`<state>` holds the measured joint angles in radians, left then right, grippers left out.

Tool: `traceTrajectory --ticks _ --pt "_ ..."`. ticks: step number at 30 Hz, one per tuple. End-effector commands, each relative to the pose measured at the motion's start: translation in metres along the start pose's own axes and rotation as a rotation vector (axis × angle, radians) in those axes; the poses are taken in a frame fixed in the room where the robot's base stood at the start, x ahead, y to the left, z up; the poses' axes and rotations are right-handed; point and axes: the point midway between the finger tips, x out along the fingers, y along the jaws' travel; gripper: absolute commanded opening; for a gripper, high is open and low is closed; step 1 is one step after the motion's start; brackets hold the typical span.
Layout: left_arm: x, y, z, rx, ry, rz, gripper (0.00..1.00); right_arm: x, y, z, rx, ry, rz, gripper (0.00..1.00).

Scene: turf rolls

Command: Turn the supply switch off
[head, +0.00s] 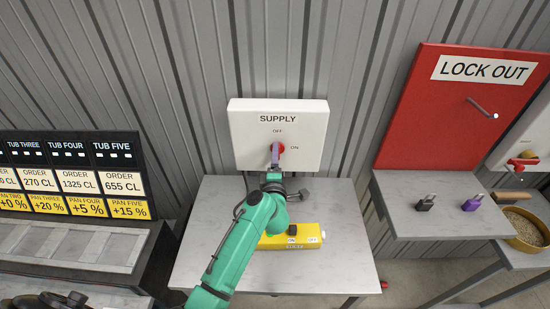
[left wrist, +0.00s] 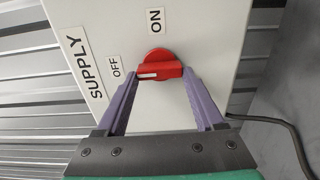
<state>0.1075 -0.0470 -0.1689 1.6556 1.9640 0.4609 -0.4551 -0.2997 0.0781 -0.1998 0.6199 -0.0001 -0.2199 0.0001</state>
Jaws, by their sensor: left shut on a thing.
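The supply switch is a red rotary knob (head: 281,148) on a white box (head: 246,150) marked SUPPLY, on the wall. OFF is printed above the knob and ON to its right. In the left wrist view the knob (left wrist: 158,57) has a raised bar with a white mark at its OFF-side end, so the bar points about toward OFF. My left gripper (head: 275,152) is at the knob. In the left wrist view its purple fingers (left wrist: 160,73) are shut on the bar, one at each end. My right gripper is not in view.
A yellow unit (head: 273,241) with a dark button lies on the grey table (head: 340,262) below. At right are a red LOCK OUT board (head: 425,120), a black padlock (head: 426,202) and a purple padlock (head: 473,202). An order board (head: 75,175) stands at left.

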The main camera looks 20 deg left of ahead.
Motion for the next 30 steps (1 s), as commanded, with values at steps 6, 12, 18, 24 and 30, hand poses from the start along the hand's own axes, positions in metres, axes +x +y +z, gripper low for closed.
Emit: traceTrajectory --ticks 6,12,18,24,30 --pt "0.001 0.004 0.001 -0.012 -0.003 0.007 0.14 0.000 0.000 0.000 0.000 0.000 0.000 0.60" --pt "0.001 0.004 0.002 -0.012 -0.004 0.008 0.74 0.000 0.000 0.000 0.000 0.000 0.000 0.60" --pt "0.001 0.003 0.001 -0.009 -0.002 0.005 1.00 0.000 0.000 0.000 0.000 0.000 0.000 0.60" --pt "-0.006 0.000 0.001 -0.008 -0.002 0.003 1.00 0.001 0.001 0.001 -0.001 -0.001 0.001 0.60" --pt "-0.048 -0.003 0.001 -0.007 -0.003 0.000 1.00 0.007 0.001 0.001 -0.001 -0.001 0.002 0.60"
